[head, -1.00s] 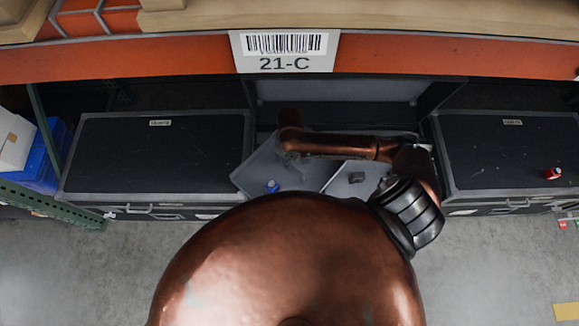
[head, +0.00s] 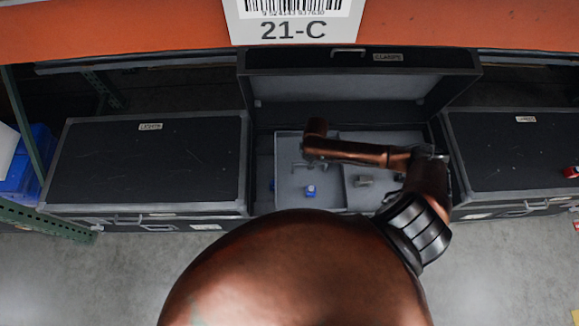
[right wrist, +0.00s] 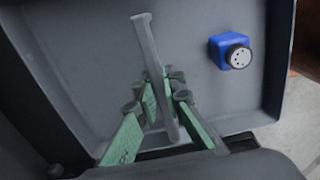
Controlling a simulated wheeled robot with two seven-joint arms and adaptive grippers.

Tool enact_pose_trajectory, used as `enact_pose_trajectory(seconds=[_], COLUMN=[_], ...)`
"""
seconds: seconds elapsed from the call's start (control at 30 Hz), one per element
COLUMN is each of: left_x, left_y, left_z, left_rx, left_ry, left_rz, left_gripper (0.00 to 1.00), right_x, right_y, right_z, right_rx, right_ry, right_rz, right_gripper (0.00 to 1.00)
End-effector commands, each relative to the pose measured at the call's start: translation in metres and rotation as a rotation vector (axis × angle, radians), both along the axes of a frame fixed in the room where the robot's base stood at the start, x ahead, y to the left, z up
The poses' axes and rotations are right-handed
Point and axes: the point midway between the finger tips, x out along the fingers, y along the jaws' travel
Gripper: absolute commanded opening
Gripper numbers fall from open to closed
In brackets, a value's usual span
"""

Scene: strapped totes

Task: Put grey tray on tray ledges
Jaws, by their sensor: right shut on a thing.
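The grey tray (head: 290,195) is at the opening of the middle black case (head: 262,150) in the head view, looking roughly square to it. A second grey section (head: 400,140) lies to its right past a raised edge; I cannot tell whether it is the same tray. My right gripper (right wrist: 165,108) is shut on the tray's grey bar handle (right wrist: 150,50), a green finger on each side. In the head view my arm partly covers the tray. The ledges are hidden, so contact with them cannot be told. My left gripper is not in view.
A blue item (head: 310,191) lies in the tray, and a small grey item (head: 363,181) in the right section. The case's open lid (head: 340,95) stands behind. Closed black cases stand left (head: 150,165) and right (head: 515,150). An orange shelf beam (head: 130,30) runs overhead.

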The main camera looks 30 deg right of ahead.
Motion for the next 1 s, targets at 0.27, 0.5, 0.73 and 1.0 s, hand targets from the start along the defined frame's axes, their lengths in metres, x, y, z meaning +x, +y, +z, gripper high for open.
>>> enact_pose_trajectory(seconds=[0.27, 0.5, 0.73, 1.0], left_x=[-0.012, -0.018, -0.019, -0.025], left_y=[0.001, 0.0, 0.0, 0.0], left_z=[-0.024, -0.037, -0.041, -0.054], left_rx=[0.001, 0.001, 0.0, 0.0], left_ry=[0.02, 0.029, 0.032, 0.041], left_rz=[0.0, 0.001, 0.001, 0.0], left_gripper=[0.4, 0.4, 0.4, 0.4], right_x=[0.05, 0.073, 0.081, 0.083], right_y=[0.028, 0.039, 0.043, 0.044], right_z=[-0.038, -0.067, -0.075, -0.11], right_rx=[0.001, -0.001, -0.001, -0.001], right_ry=[0.003, 0.001, 0.0, 0.002], right_rz=[0.0, -0.001, -0.001, -0.002], right_gripper=[0.0, 0.0, 0.0, 0.0])
